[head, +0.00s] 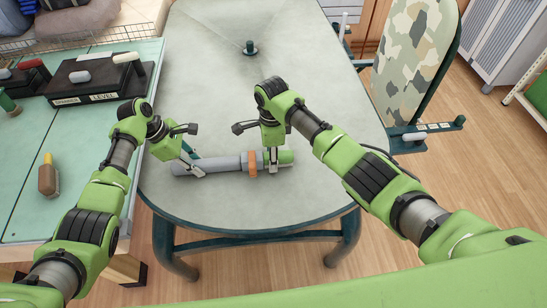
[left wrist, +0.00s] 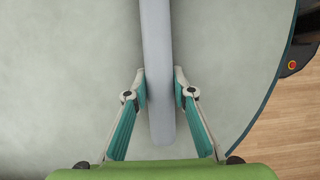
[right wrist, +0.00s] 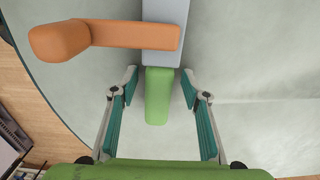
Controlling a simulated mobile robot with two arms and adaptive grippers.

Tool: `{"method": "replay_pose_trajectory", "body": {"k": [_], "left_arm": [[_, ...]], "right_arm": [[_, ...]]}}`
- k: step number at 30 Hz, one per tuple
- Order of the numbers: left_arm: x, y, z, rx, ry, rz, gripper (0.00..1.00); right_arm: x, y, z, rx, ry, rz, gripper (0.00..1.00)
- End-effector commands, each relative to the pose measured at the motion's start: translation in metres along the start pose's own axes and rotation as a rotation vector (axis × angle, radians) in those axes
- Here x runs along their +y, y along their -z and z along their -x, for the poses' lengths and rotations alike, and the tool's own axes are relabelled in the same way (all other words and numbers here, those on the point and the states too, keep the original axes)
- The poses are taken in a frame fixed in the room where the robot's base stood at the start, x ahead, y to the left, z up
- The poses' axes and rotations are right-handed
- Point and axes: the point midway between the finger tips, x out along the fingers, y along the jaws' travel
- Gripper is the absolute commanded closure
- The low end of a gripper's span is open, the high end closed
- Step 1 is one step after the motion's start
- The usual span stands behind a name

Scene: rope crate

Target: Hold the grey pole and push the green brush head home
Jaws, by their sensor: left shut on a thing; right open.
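The grey pole (head: 222,164) lies along the grey table, and its end runs between my left fingers in the left wrist view (left wrist: 157,60). My left gripper (head: 196,169) is shut on the pole near its left end. An orange collar with a side lever (right wrist: 110,38) wraps the pole near its other end. The green brush head (right wrist: 158,95) meets the pole's end beyond the collar, in line with it; how deep it sits is hidden. My right gripper (right wrist: 159,88) is open, one finger on each side of the green head, with gaps visible.
A green side table (head: 90,135) stands at the left with a black box (head: 95,80) and a brown-handled tool (head: 48,178). A small dark green knob (head: 250,47) stands on the grey table's far part. A camouflage board (head: 415,60) is at the right. The table's middle is clear.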

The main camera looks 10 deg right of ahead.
Motion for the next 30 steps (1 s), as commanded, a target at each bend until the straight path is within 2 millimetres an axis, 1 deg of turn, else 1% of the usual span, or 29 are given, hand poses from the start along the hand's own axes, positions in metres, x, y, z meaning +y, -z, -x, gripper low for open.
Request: {"method": "replay_pose_trajectory", "body": {"k": [1,5,8,12,15,18,21,24,30], "left_arm": [[0.000,0.003,0.000,0.007,0.000,0.004,1.00],[0.000,0.004,0.001,0.009,-0.001,0.004,1.00],[0.000,0.005,0.001,0.010,-0.001,0.004,1.00],[0.000,0.005,0.001,0.011,-0.002,0.004,1.00],[0.000,0.005,0.001,0.012,-0.002,0.004,1.00],[0.000,0.005,0.001,0.012,-0.002,0.004,1.00],[0.000,0.006,0.001,0.012,-0.002,0.004,1.00],[0.000,0.006,0.001,0.012,-0.002,0.004,1.00],[0.000,0.006,0.001,0.013,-0.002,0.004,1.00]], "right_arm": [[0.000,0.000,0.002,0.000,0.001,0.000,0.58],[-0.001,0.000,0.016,-0.001,0.003,0.001,0.58],[-0.001,0.000,0.035,-0.003,0.004,0.001,0.58],[-0.001,-0.001,0.067,-0.003,0.006,0.001,0.58],[-0.001,-0.001,0.087,-0.004,0.005,0.002,0.58],[-0.001,-0.001,0.103,-0.004,0.004,0.001,0.58],[-0.001,-0.001,0.113,-0.003,0.003,0.001,0.58],[0.000,0.000,0.119,-0.003,0.003,0.001,0.58],[0.000,0.000,0.121,-0.003,0.002,0.001,0.58]]}}
